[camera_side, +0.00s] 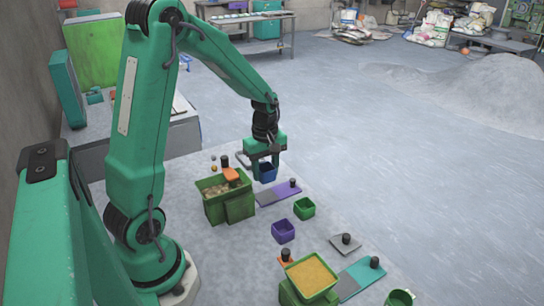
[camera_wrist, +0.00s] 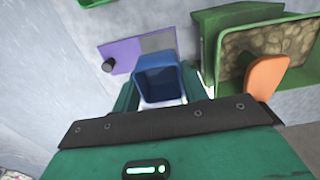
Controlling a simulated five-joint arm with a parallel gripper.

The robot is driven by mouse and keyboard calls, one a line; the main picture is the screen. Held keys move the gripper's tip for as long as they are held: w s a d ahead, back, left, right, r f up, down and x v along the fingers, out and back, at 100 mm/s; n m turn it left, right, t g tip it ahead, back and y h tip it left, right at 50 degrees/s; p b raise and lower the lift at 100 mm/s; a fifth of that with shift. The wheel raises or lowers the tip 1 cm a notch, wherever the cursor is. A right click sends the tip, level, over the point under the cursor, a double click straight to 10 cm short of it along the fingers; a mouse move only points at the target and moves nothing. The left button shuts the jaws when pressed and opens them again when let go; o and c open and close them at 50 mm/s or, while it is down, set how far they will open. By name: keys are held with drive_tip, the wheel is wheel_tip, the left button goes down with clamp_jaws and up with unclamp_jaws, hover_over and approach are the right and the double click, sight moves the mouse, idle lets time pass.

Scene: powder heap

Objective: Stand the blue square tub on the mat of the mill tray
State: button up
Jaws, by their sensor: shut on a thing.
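The blue square tub (camera_side: 267,172) is between the fingers of my gripper (camera_side: 266,166). In the wrist view the tub (camera_wrist: 158,78) looks upright and empty, with my gripper (camera_wrist: 158,92) shut on its two sides. A purple tray (camera_side: 287,189) with a black knob and a grey mat lies just beyond the tub; the tray (camera_wrist: 122,54) and its grey mat (camera_wrist: 157,42) also show in the wrist view. I cannot tell which tray is the mill tray. The tub's underside and its height above the floor are hidden.
A green bin of stones (camera_side: 214,207) with an orange flap (camera_side: 231,174) stands close beside the tub. A green tub (camera_side: 304,208) and a purple tub (camera_side: 283,231) stand nearby. A grey tray (camera_side: 344,246), a teal tray (camera_side: 367,272) and a yellow-filled green bin (camera_side: 312,290) are nearer the camera.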

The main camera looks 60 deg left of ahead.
sight(266, 197)
drive_tip(key=shift+f, duration=2.9)
drive_tip(key=shift+f, duration=0.5)
drive_tip(key=o, duration=1.5)
drive_tip(key=shift+c, duration=0.2)
drive_tip(key=shift+r, duration=0.15)
drive_tip(key=shift+s+r, duration=0.1)
drive_tip(key=shift+r, duration=3.25)
drive_tip(key=shift+d+r, duration=0.2)
drive_tip(key=shift+r, duration=0.15)
drive_tip(key=s+d+r+m+t, duration=0.5)
drive_tip(key=s+d+r+m, duration=0.7)
drive_tip(key=m, duration=0.6)
wheel_tip(266, 197, up, 4)
drive_tip(key=shift+s+d+f+t, duration=0.15)
drive_tip(key=shift+s+d+t, duration=0.15)
drive_tip(key=shift+d, duration=0.75)
